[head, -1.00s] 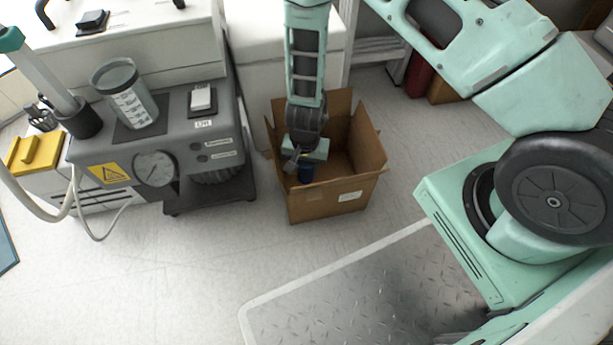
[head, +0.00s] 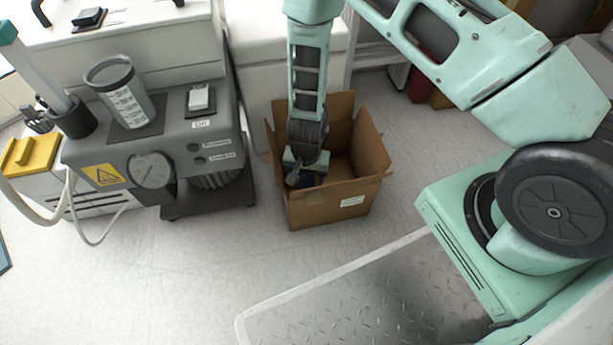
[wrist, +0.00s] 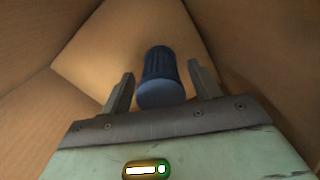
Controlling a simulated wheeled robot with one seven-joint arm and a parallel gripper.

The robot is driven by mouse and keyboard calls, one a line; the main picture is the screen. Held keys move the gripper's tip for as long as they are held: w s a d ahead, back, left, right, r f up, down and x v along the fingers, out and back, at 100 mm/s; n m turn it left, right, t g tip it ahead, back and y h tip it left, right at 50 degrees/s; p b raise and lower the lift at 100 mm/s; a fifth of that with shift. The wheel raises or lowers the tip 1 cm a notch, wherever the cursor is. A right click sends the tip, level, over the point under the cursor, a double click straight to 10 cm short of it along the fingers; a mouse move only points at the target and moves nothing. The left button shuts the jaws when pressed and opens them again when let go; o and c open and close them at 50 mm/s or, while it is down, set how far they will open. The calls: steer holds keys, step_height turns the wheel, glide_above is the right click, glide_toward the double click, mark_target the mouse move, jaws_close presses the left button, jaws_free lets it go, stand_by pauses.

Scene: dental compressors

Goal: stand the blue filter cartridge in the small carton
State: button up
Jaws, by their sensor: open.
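The small carton (head: 328,211) is an open brown cardboard box on the floor, with its flaps up. My gripper (wrist: 160,70) reaches down into it from above. In the wrist view the blue filter cartridge (wrist: 160,82) is between my two open fingers, with a gap on each side. It has a ribbed side and a smooth round end facing the camera. It is inside the carton, near the walls' corner; whether it rests fully upright on the bottom I cannot tell.
A grey compressor unit (head: 205,150) with a gauge stands left of the carton, carrying a clear jar (head: 126,100). A white cabinet (head: 262,75) is behind. A yellow box (head: 30,155) is at far left. Floor in front of the carton is clear.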

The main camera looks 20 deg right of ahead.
step_height(320, 180, up, 12)
steer(key=p, duration=0.8)
steer(key=shift+r, duration=0.15)
step_height(320, 180, up, 11)
steer(key=w+d+n, duration=0.2)
steer(key=w, duration=0.1)
steer(key=s+d+r+n+t, duration=0.1)
steer(key=s+d+r+n, duration=0.2)
steer(key=r, duration=0.4)
steer(key=s+d+r+t, duration=0.1)
steer(key=s+d+r, duration=0.25)
steer(key=r, duration=0.35)
steer(key=s+d+r+n+t, duration=0.1)
steer(key=s+d+r+n, duration=0.1)
steer(key=d+r, duration=0.4)
steer(key=s+a+r+n+g+p, duration=0.1)
steer(key=s+a+r+n+p, duration=0.1)
steer(key=s+a+r+p, duration=0.3)
steer(key=s+a+r+n+g, duration=0.1)
steer(key=s+a+r+n, duration=0.2)
steer(key=a, duration=0.5)
steer(key=s+a+r+n+g+p, duration=0.1)
steer(key=s+a+r+n+p, duration=0.15)
steer(key=s+a, duration=0.3)
step_height(320, 180, up, 38)
steer(key=a+p, duration=0.1)
steer(key=p, duration=3.7)
steer(key=shift+y, duration=0.3)
